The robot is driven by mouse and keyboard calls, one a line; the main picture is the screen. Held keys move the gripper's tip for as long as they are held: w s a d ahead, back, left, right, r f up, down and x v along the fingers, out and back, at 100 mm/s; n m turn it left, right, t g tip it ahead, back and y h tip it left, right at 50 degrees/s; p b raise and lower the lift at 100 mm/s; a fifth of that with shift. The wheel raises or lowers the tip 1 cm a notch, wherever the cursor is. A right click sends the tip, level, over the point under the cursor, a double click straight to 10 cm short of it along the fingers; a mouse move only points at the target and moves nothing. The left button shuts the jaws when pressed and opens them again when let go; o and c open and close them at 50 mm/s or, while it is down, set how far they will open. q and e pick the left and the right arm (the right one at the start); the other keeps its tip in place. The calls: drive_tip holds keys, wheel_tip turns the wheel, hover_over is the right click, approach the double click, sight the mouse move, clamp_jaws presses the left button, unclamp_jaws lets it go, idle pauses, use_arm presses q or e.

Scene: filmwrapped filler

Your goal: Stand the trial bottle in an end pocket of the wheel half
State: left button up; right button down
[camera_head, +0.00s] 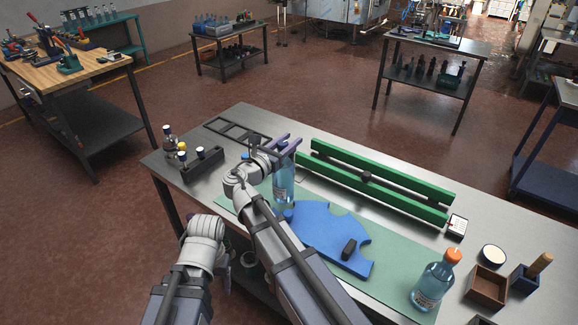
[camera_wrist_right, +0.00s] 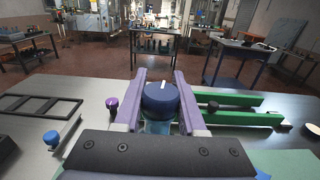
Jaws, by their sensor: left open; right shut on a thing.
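My right gripper (camera_head: 280,148) is shut on a clear, blue-tinted bottle (camera_head: 283,184), which I take to be the trial bottle. In the right wrist view its dark blue cap (camera_wrist_right: 160,100) sits between the purple fingers. It looks upright, at the far left end of the blue wheel half (camera_head: 325,235). My arm hides part of that end, so I cannot tell whether its base is in the pocket or touching the mat. The wheel half lies flat, with scalloped edges and a black knob. My left gripper (camera_head: 236,247) is open and empty, low at the table's front edge, partly hidden.
Green rails (camera_head: 375,183) run behind the wheel half. An orange-capped bottle (camera_head: 433,284) stands on the green mat (camera_head: 398,276) at right. Wooden box (camera_head: 487,287), blue box (camera_head: 524,279) and round lid (camera_head: 494,255) sit right. A black rack (camera_head: 203,165) and dark frame (camera_head: 238,132) lie left.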

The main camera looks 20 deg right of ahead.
sight(283, 173)
use_arm(q)
drive_tip(key=shift+f+b, duration=1.9)
drive_tip(key=shift+f, duration=0.4)
use_arm(e)
drive_tip(key=shift+f, duration=2.3)
use_arm(q)
drive_tip(key=shift+f, duration=0.1)
use_arm(e)
drive_tip(key=shift+f, duration=0.2)
drive_tip(key=shift+c, duration=2.4)
unclamp_jaws()
drive_tip(key=shift+r, duration=0.15)
